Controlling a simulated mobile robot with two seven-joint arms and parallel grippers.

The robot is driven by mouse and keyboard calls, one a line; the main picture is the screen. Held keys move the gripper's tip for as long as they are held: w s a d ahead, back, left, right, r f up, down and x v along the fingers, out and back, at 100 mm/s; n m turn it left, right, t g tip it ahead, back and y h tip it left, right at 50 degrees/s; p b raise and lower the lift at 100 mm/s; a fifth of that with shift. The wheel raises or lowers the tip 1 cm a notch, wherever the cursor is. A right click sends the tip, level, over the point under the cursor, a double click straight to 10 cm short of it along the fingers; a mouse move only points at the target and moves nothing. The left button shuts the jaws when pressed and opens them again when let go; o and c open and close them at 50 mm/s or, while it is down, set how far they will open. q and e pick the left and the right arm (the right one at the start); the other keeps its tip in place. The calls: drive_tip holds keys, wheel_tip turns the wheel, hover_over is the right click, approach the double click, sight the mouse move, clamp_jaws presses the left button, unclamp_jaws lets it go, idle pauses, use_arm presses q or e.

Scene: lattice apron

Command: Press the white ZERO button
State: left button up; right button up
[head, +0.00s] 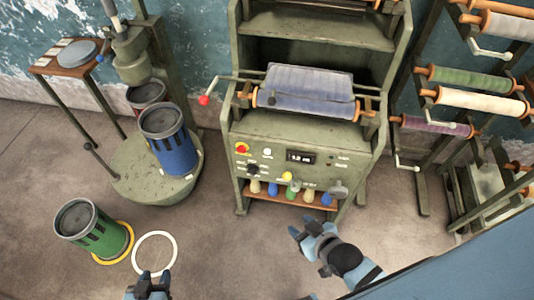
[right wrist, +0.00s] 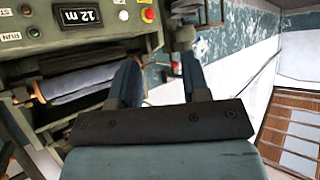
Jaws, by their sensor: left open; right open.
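The white button (head: 267,152) is on the upper part of the green machine's front panel, between the red button (head: 241,148) and the display (head: 300,157). The white button also shows in the right wrist view (right wrist: 123,15), upside down, beside the display. Its label is too small to read. My right gripper (head: 303,228) is open and empty, in front of the machine and to the lower right of the button, apart from the panel. Its two fingers (right wrist: 159,80) show spread in the right wrist view. My left gripper (head: 150,284) is open at the bottom edge, far from the panel.
A crank with a red knob (head: 204,100) sticks out left. Blue (head: 168,140) and green (head: 95,230) drums stand at left. A rack of rolls (head: 470,105) stands at right.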

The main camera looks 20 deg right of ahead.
clamp_jaws()
idle(1.4)
